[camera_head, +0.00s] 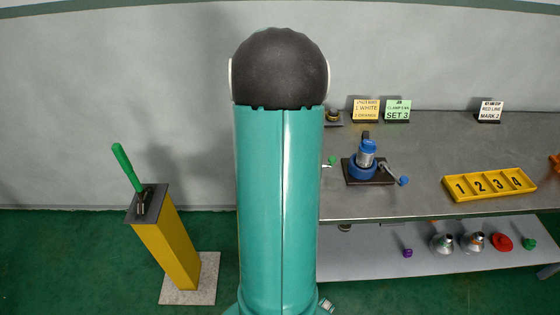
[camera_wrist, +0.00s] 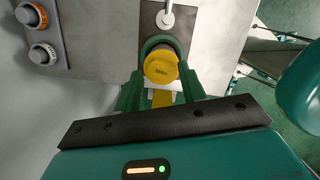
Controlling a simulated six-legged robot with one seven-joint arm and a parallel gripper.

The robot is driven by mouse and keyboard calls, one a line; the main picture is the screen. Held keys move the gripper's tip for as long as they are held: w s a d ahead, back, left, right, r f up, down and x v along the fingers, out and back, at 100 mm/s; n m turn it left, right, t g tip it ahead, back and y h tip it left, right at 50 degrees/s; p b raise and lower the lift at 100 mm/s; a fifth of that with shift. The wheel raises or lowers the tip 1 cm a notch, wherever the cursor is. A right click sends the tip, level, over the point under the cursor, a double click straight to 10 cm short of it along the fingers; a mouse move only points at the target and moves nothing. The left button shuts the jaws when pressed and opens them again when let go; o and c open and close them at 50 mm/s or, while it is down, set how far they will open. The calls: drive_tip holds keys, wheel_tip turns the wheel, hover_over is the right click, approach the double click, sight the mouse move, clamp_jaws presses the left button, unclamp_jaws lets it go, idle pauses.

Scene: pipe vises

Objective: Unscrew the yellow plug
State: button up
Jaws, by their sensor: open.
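The yellow plug (camera_wrist: 160,67) shows in the wrist view as a round cap with small raised lettering, facing the camera. It sits inside a dark green arch-shaped holder (camera_wrist: 160,41) on a grey plate. My gripper (camera_wrist: 160,93) is open, its dark green fingers standing apart at the lower left and lower right of the plug. I see no grip on the plug; whether a finger touches it I cannot tell. A yellow strip and a white piece show below the plug. In the head view my own arm covers the middle, and neither plug nor gripper shows.
In the wrist view two knobs, orange-ringed (camera_wrist: 31,14) and grey (camera_wrist: 43,54), sit at upper left. In the head view a bench (camera_head: 430,150) at right carries a blue-topped device (camera_head: 366,160) and a yellow numbered tray (camera_head: 489,184). A green-handled lever (camera_head: 127,167) tops a yellow post.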

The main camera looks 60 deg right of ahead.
drive_tip(key=m, duration=0.5)
drive_tip(key=shift+g+y, duration=0.3)
drive_tip(key=shift+y, duration=0.1)
drive_tip(key=m+y, duration=0.1)
drive_tip(key=m, duration=0.5)
drive_tip(key=m+y, duration=0.1)
drive_tip(key=m, duration=0.3)
drive_tip(key=shift+m, duration=0.4)
drive_tip(key=m+t, duration=0.1)
drive_tip(key=m, duration=0.4)
drive_tip(key=shift+m+y, duration=0.3)
drive_tip(key=shift+y, duration=0.1)
drive_tip(key=shift+x, duration=1.1)
drive_tip(key=shift+w+d, duration=0.1)
drive_tip(key=shift+d, duration=0.1)
drive_tip(key=shift+c, duration=0.4)
